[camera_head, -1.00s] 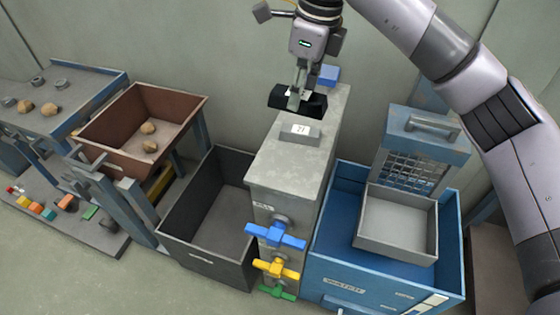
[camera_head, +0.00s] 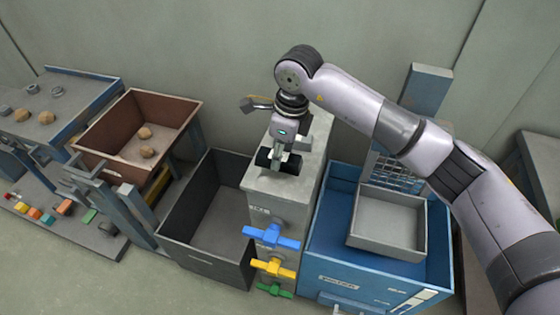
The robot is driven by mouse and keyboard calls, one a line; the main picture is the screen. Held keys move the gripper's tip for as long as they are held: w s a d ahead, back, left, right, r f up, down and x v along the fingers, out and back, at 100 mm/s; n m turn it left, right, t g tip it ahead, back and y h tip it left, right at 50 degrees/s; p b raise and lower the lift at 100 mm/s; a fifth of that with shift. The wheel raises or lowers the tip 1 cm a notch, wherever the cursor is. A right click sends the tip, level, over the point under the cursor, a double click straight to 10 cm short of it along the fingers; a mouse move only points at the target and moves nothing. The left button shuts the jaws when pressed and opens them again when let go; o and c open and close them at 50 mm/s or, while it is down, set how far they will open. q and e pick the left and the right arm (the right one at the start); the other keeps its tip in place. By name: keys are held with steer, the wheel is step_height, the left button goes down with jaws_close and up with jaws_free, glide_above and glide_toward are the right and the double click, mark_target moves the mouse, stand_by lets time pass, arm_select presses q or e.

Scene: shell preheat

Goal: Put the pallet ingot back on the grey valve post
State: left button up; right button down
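The grey valve post (camera_head: 262,184) stands in the middle with a flat top and blue, yellow and green valve handles on its front. My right gripper (camera_head: 278,161) is low over the post top, pointing down. Its pale fingers appear closed across the middle of a dark bar, which I take as the pallet ingot (camera_head: 263,158). The bar's ends show on both sides of the fingers. It is at the post top, but I cannot tell whether it touches. The small grey labelled block on the post is hidden now. My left gripper is not in view.
A dark open bin (camera_head: 168,229) stands left of the post. A blue water tank (camera_head: 322,225) with a grey tray (camera_head: 418,253) stands to the right. Further left are a brown bin (camera_head: 190,108) and a blue-edged table (camera_head: 75,118). The wall is close behind.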

step_height(320, 180, down, 4)
steer(key=shift+r+p, duration=0.1)
steer(key=shift+p, duration=0.35)
steer(key=shift+f, duration=0.25)
steer(key=c, duration=1.6)
jaws_free()
steer(key=shift+f+b, duration=0.2)
steer(key=shift+b, duration=0.1)
steer(key=o, duration=0.5)
steer(key=shift+r, duration=0.1)
